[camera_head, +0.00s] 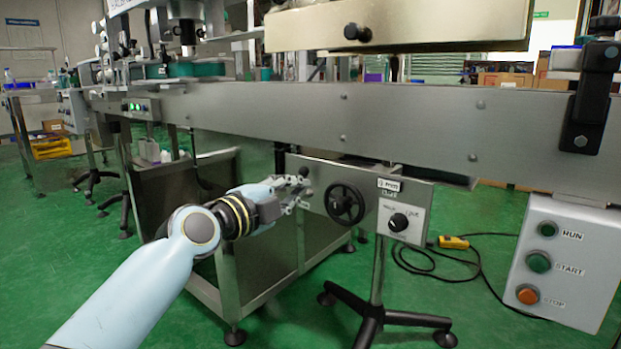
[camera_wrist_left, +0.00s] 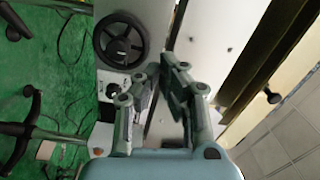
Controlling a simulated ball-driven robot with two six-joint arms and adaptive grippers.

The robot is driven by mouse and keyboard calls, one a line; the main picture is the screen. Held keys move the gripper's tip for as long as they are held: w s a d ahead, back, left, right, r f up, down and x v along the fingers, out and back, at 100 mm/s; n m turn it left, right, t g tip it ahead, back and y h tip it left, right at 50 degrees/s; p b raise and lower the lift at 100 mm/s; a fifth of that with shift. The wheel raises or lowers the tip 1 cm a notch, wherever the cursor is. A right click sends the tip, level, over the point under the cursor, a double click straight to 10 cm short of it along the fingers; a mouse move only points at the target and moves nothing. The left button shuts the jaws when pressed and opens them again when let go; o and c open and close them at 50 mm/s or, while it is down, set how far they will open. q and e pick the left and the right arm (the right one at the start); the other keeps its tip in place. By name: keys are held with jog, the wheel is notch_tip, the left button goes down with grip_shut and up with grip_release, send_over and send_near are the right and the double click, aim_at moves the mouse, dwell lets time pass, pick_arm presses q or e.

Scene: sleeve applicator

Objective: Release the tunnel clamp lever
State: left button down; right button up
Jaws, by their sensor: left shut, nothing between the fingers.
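No part is clearly marked as the tunnel clamp lever. A black knob (camera_head: 357,32) sticks out of the front of the metal hood (camera_head: 430,22) above the conveyor; a dark knob (camera_wrist_left: 273,97) also shows at the right in the left wrist view. My left gripper (camera_head: 299,189) is shut and empty, well below the hood, just left of a black handwheel (camera_head: 344,203) on a grey panel. In the left wrist view my fingers (camera_wrist_left: 164,75) point at the panel, with the handwheel (camera_wrist_left: 121,40) to their left. My right gripper is not in view.
The conveyor's steel side rail (camera_head: 400,115) runs above my left gripper. A black bracket (camera_head: 592,95) stands at the right over a RUN/START/STOP box (camera_head: 566,262). A dial plate (camera_head: 401,220) is right of the handwheel. A yellow pendant (camera_head: 453,242) and cable lie on the green floor.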

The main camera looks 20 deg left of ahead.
pick_arm(q)
jog(key=b+x, duration=0.2)
jog(key=x, duration=0.8)
jog(key=shift+f, duration=0.15)
jog(key=shift+w+a+f+b, duration=0.15)
jog(key=shift+w+a+b, duration=0.05)
jog(key=shift+a, duration=0.4)
jog(key=shift+w+a+f+b, duration=0.1)
jog(key=shift+w+a+b, duration=0.1)
jog(key=shift+a, duration=0.4)
jog(key=shift+w+a, duration=0.35)
jog(key=shift+a, duration=0.2)
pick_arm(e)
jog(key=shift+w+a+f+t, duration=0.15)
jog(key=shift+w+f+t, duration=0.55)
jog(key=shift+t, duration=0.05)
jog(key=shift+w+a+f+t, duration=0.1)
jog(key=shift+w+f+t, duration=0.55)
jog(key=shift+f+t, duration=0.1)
pick_arm(q)
jog(key=shift+r, duration=0.1)
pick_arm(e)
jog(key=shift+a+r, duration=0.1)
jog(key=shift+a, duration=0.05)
